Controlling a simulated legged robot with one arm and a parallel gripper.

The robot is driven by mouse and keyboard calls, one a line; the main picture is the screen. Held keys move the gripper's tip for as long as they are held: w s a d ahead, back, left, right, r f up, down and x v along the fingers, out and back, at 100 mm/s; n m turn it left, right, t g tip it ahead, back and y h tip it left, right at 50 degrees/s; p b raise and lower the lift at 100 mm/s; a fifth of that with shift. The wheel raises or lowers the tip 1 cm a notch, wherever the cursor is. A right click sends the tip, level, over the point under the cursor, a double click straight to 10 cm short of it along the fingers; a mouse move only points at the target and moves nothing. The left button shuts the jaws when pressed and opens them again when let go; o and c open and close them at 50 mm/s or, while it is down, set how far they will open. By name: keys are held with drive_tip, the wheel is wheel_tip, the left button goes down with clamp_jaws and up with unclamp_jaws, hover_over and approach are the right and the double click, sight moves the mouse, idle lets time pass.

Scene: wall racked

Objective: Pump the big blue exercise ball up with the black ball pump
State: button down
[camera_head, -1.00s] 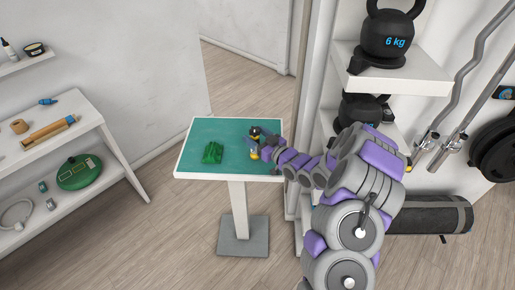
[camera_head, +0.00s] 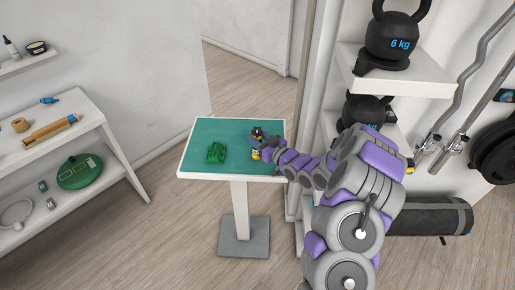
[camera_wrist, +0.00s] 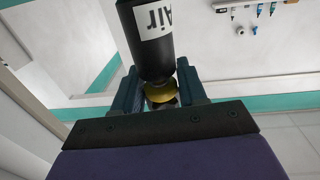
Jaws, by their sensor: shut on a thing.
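The black pump (camera_wrist: 153,42) shows large in the wrist view, a black cylinder with a white "Air" label and a yellow part below it. My gripper (camera_wrist: 158,88) is shut on it, with a finger on either side near the yellow part. In the head view my gripper (camera_head: 266,146) is at the right side of a green-topped table, with the black and yellow pump (camera_head: 257,133) at its end. I cannot tell whether the pump touches the table. No big blue exercise ball is in view.
A crumpled-looking green object (camera_head: 215,153) lies on the table (camera_head: 195,135), left of my gripper. A kettlebell rack (camera_head: 345,75) stands close on the right. White shelves (camera_head: 85,110) with small things are at the left. Floor between is clear.

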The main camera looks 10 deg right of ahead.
sight(261, 130)
drive_tip(key=shift+d, duration=0.1)
drive_tip(key=shift+d, duration=0.35)
drive_tip(key=shift+r, duration=0.5)
drive_tip(key=r, duration=0.1)
drive_tip(key=r+p, duration=0.1)
drive_tip(key=r, duration=0.1)
drive_tip(key=shift+s+d, duration=0.1)
drive_tip(key=shift+s, duration=0.3)
drive_tip(key=a+r+p+v, duration=0.1)
drive_tip(key=p+v, duration=0.1)
drive_tip(key=v, duration=1.3)
drive_tip(key=shift+s, duration=0.25)
drive_tip(key=shift+d, duration=0.1)
drive_tip(key=c, duration=1.2)
unclamp_jaws()
drive_tip(key=shift+c, duration=0.2)
drive_tip(key=c, duration=0.6)
clamp_jaws()
